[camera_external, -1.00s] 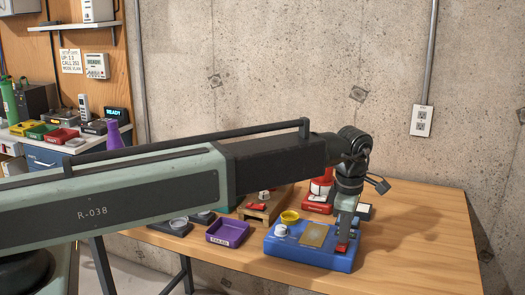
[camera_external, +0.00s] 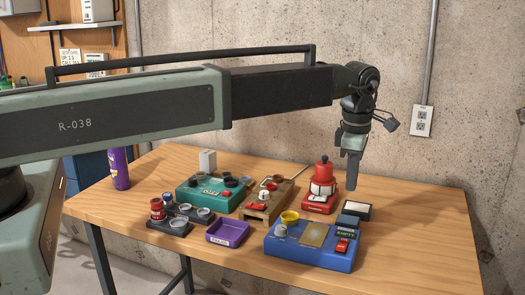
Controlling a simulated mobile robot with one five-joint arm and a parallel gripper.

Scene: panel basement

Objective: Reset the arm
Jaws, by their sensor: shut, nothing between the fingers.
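My arm reaches in from the left, level above the wooden table (camera_external: 410,230). My gripper (camera_external: 351,186) hangs down from its end with the fingers shut and empty. It is in the air above the back right of the blue panel box (camera_external: 310,252), apart from it. The blue box carries a yellow ring-shaped cup, a white knob, a tan plate, a red switch (camera_external: 342,245) and a small dark display reading "EMPTY" (camera_external: 346,233).
A red device (camera_external: 320,190), wooden block panel (camera_external: 258,208), teal panel (camera_external: 195,199), purple tray (camera_external: 227,233) and dark tray with cups (camera_external: 170,226) crowd the table's middle. A purple bottle (camera_external: 119,168) stands at left. The table's right side is clear.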

